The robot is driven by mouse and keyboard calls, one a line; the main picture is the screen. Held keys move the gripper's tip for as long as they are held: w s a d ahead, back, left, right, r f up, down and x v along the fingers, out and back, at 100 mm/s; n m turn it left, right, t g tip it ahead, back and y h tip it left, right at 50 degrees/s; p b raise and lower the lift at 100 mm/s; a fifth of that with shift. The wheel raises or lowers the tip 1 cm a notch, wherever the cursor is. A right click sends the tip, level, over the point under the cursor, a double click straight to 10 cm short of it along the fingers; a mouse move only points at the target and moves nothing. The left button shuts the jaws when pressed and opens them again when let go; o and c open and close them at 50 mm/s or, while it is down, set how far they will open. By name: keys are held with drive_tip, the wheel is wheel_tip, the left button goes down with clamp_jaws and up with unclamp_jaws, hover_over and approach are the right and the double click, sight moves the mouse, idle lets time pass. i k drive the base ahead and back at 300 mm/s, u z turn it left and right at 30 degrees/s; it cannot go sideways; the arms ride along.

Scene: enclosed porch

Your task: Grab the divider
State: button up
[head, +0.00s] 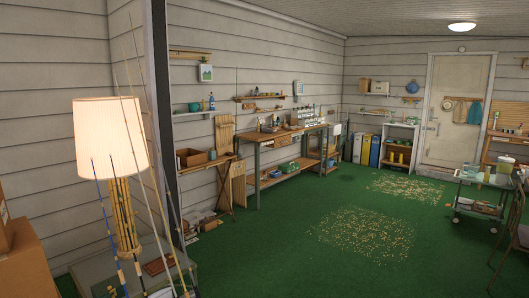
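I cannot make out a thing that is clearly the divider in the head view. A wooden workbench (287,171) stands along the left wall with many small items on its top, too small to tell apart. A slatted wooden panel (239,184) stands upright at the near end of this bench. My gripper is not in view.
A lit lamp (110,140) stands on a low table at the near left, with thin rods in front of it. Cardboard boxes (30,262) are at the left edge. A wheeled glass cart (484,190) and a chair are at right. The green floor (300,262) is mostly open, with two speckled patches.

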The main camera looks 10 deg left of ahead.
sight(222, 151)
drive_tip(key=u, duration=0.15)
drive_tip(key=i, duration=2.3)
drive_tip(key=u, duration=0.4)
drive_tip(key=i, duration=2.05)
drive_tip(key=u, duration=0.5)
drive_tip(key=i, duration=1.85)
drive_tip(key=u, duration=0.35)
drive_tip(key=i, duration=2)
drive_tip(key=u, duration=0.1)
